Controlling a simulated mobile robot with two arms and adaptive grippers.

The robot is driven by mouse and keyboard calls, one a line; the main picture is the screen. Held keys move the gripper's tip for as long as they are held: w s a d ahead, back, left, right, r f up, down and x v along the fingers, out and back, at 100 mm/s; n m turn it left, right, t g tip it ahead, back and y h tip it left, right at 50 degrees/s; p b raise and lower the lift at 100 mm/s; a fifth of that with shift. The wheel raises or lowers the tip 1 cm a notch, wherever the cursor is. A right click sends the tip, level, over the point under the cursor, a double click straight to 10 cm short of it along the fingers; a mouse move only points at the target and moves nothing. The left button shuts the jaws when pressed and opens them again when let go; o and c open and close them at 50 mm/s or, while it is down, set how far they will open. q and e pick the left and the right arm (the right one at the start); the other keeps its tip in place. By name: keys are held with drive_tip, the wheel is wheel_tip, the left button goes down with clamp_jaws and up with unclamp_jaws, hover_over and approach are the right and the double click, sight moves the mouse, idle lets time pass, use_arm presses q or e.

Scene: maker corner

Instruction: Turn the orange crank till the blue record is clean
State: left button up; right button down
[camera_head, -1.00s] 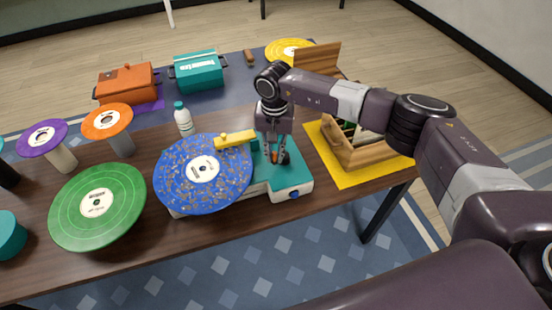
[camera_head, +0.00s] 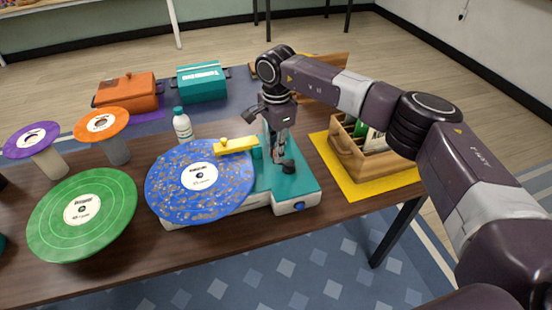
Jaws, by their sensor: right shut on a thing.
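The blue record (camera_head: 165,192) lies on the teal and cream record machine (camera_head: 308,184) and is speckled with brownish spots over much of its surface. A yellow arm (camera_head: 236,145) reaches over the record's edge. My right gripper (camera_head: 280,162) points down over the teal deck, right of the record, with its fingers shut on the crank. The orange of the crank is hidden by the fingers; a dark round part (camera_head: 289,167) shows beside them. My left gripper is not in view.
A white bottle with a teal cap (camera_head: 182,127) stands behind the record. A green record (camera_head: 105,208) is at the left, with orange (camera_head: 118,120) and purple (camera_head: 20,142) ones on stands behind. A wooden crate (camera_head: 362,163) sits on a yellow mat (camera_head: 390,184) at the right.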

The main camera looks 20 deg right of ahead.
drive_tip(key=m, duration=0.2)
drive_tip(key=w+d+m+b, duration=0.1)
drive_tip(key=m, duration=0.1)
drive_tip(key=shift+w+m, duration=0.15)
drive_tip(key=shift+m, duration=0.15)
drive_tip(key=m, duration=0.1)
drive_tip(key=d+m, duration=0.1)
drive_tip(key=m, duration=0.1)
drive_tip(key=shift+w+d+r+m+b, duration=0.1)
drive_tip(key=shift+w+d+m+b, duration=0.05)
drive_tip(key=shift+w+m+b, duration=0.2)
drive_tip(key=m, duration=0.2)
drive_tip(key=d+m, duration=0.1)
drive_tip(key=m, duration=0.1)
drive_tip(key=shift+d+m, duration=0.2)
drive_tip(key=shift+m, duration=0.05)
drive_tip(key=shift+s+d+m+p, duration=0.15)
drive_tip(key=shift+d+m, duration=0.15)
drive_tip(key=shift+m, duration=0.6)
drive_tip(key=shift+d+m+p, duration=0.15)
drive_tip(key=shift+d+m, duration=0.15)
drive_tip(key=shift+m, duration=0.6)
drive_tip(key=c, duration=1.9)
unclamp_jaws()
drive_tip(key=shift+s, duration=0.1)
